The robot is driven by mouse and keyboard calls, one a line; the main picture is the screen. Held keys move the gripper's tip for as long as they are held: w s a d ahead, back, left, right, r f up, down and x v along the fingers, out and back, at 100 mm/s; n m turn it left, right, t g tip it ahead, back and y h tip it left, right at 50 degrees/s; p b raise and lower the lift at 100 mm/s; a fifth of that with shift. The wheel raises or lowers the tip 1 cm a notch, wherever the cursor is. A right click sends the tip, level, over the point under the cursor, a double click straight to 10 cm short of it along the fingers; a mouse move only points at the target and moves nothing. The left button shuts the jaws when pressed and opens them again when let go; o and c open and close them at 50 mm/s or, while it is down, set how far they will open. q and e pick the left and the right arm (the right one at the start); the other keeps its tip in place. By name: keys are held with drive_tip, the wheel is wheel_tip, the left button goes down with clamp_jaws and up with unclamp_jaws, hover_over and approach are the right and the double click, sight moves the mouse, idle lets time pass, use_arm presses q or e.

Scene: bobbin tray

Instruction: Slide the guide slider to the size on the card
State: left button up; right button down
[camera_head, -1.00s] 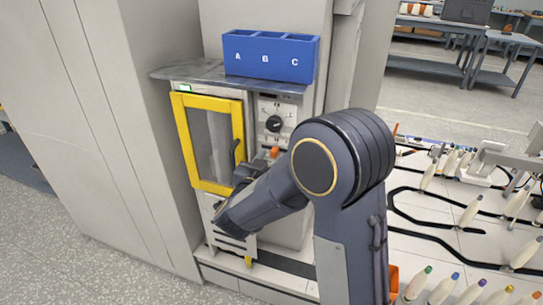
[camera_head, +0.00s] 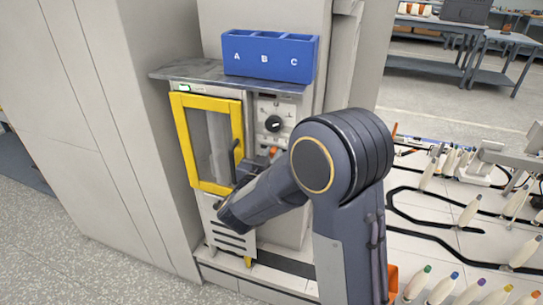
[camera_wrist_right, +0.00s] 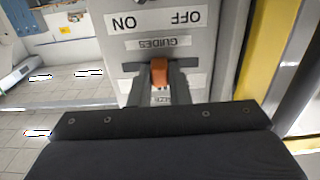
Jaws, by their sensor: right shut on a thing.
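The orange guide slider (camera_wrist_right: 159,72) sits on a grey panel under an upside-down GUIDES label (camera_wrist_right: 163,42) in the right wrist view. My right gripper (camera_wrist_right: 159,84) is shut on it, with one dark finger on each side. In the head view the gripper (camera_head: 264,162) is at the panel, right of the yellow-framed door, partly hidden by my own arm. The slider's scale is mostly covered by the gripper; only part of a label (camera_wrist_right: 168,98) shows. I cannot make out a size card. My left gripper is not in view.
A black rotary knob (camera_head: 273,123) is above the slider. The yellow-framed door (camera_head: 182,140) with a dark handle is close on the left. A blue A-B-C bin (camera_head: 268,72) stands on the metal shelf (camera_head: 190,71). Several bobbins stand on the right.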

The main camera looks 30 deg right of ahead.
drive_tip(key=shift+s+d, duration=1.1)
drive_tip(key=shift+s, duration=0.15)
drive_tip(key=c, duration=1.4)
unclamp_jaws()
drive_tip(key=shift+s, duration=0.15)
drive_tip(key=shift+o, duration=0.2)
drive_tip(key=v, duration=0.7)
drive_tip(key=shift+s+a, duration=0.25)
drive_tip(key=shift+w, duration=0.1)
